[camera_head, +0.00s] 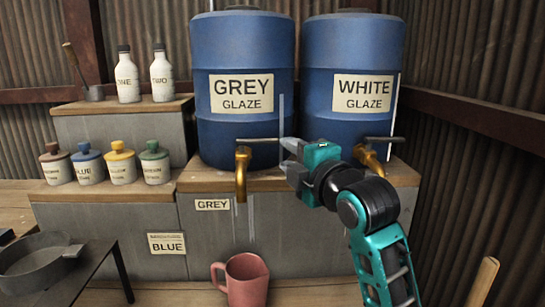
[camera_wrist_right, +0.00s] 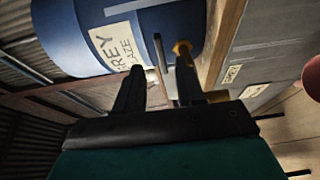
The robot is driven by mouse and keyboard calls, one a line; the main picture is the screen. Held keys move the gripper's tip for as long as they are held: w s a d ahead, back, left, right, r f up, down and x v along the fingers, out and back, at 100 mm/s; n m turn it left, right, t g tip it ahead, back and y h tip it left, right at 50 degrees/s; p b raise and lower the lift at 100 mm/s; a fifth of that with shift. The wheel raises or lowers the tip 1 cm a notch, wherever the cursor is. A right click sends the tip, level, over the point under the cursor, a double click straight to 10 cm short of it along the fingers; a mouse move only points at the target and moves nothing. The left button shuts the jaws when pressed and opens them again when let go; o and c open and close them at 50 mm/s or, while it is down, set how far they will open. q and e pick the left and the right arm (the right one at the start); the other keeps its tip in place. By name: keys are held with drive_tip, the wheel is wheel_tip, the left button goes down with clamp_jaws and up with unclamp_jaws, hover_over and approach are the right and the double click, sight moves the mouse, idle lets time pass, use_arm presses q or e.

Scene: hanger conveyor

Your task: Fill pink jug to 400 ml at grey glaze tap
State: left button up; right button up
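The pink jug (camera_head: 247,281) stands upright low down, below the brass grey glaze tap (camera_head: 242,172), with its handle to the left. Its contents and any level marks cannot be made out. The tap's thin grey lever (camera_head: 258,140) points sideways to the right. My right gripper (camera_head: 289,158) is open, with its fingertips close to the lever's right end; contact cannot be told. In the right wrist view, the parted fingers (camera_wrist_right: 160,88) are in front of the blue grey glaze barrel (camera_wrist_right: 115,35) and the brass tap (camera_wrist_right: 183,52). My left gripper is out of view.
The white glaze barrel (camera_head: 353,75) and its brass tap (camera_head: 370,160) stand right of the grey one, partly behind my right arm. Several lidded jars (camera_head: 121,163) and two white bottles (camera_head: 127,77) stand left. A dark table with a pan (camera_head: 38,267) is at lower left.

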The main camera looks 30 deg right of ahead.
sight(271, 142)
drive_tip(key=w, duration=0.2)
drive_tip(key=w+d+b, duration=0.1)
drive_tip(key=w, duration=0.5)
drive_tip(key=shift+w+d, duration=0.1)
drive_tip(key=shift+d, duration=0.05)
drive_tip(key=shift+c, duration=0.3)
clamp_jaws()
